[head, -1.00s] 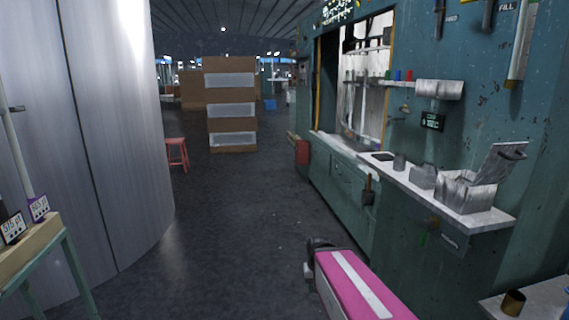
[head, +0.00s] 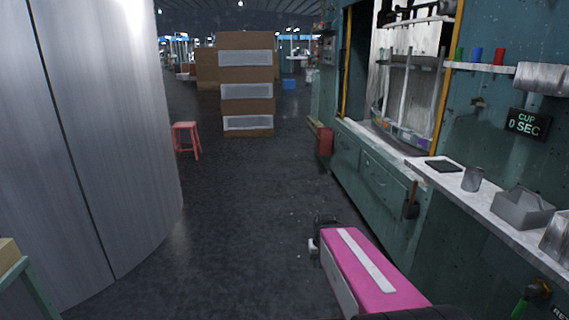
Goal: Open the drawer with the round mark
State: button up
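Teal drawer fronts (head: 379,182) show in the lower part of the green counter unit on the right, below its pale worktop. They look shut. I cannot make out a round mark on any of them from here. My pink arm (head: 368,268) with a white stripe reaches forward at the lower middle. My gripper (head: 318,238) is the dark end beyond the pink link, low over the floor and apart from the drawers. Its fingers are too small and hidden to tell whether they are open.
A shelf (head: 470,190) with a grey box (head: 523,208) and metal cup juts out at right. A red box (head: 324,141) hangs on the unit's far end. A red stool (head: 186,138) and curved metal wall (head: 95,150) stand left. The dark floor between is clear.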

aim_at(350, 151)
jog(key=i, duration=1.2)
jog(key=i+z, duration=0.1)
jog(key=i, duration=1.1)
jog(key=i+j, duration=0.2)
jog(key=i, duration=0.95)
jog(key=i+z, duration=0.3)
jog(key=z, duration=0.15)
